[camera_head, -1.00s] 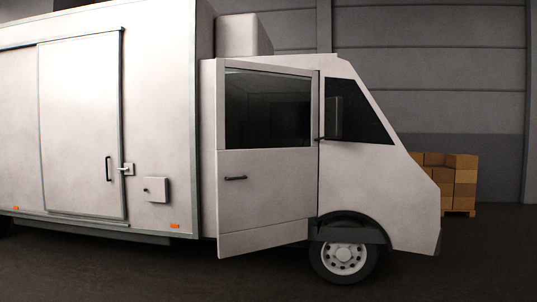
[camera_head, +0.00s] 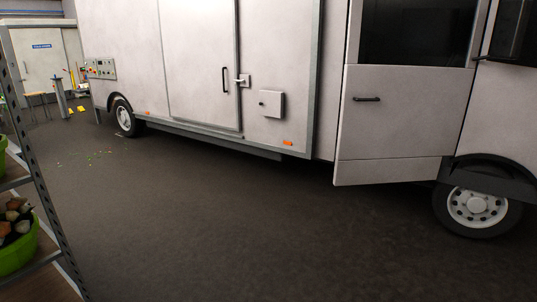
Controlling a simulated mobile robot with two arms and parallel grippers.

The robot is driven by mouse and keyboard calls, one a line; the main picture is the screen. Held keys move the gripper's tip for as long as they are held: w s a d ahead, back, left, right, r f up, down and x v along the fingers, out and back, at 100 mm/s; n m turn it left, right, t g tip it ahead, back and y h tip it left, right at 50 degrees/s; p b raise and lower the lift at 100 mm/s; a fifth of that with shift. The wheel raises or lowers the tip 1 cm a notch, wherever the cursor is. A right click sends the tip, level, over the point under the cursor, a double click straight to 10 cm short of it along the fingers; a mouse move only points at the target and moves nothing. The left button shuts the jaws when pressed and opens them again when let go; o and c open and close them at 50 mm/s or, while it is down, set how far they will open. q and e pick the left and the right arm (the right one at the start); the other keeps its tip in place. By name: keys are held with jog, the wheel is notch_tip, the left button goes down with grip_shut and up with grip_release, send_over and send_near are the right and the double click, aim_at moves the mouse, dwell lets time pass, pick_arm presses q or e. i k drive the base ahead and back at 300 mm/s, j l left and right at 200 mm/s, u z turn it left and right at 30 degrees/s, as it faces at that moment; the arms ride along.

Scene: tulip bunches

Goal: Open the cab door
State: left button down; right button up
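The white cab door (camera_head: 390,125) is at the right in the head view. Its lower rear corner stands out from the truck body, so the door appears partly open, with its rear edge swung outward. A dark horizontal handle (camera_head: 367,99) is on its upper left part, below the dark window (camera_head: 415,32). The top of the door is cut off by the picture edge. Neither of my grippers shows in the view.
The truck's box body (camera_head: 200,60) has a closed side door with a vertical handle (camera_head: 225,80). A metal shelf rack (camera_head: 38,150) with green pots (camera_head: 20,250) stands close at the left. The dark floor (camera_head: 230,220) between is clear.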

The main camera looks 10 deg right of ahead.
aim_at(398, 123)
jog(key=i+l+z, duration=0.1)
jog(key=i+z, duration=0.2)
jog(key=i, duration=0.9)
jog(key=i+j+z, duration=0.15)
jog(key=i+z, duration=0.15)
jog(key=i, duration=0.9)
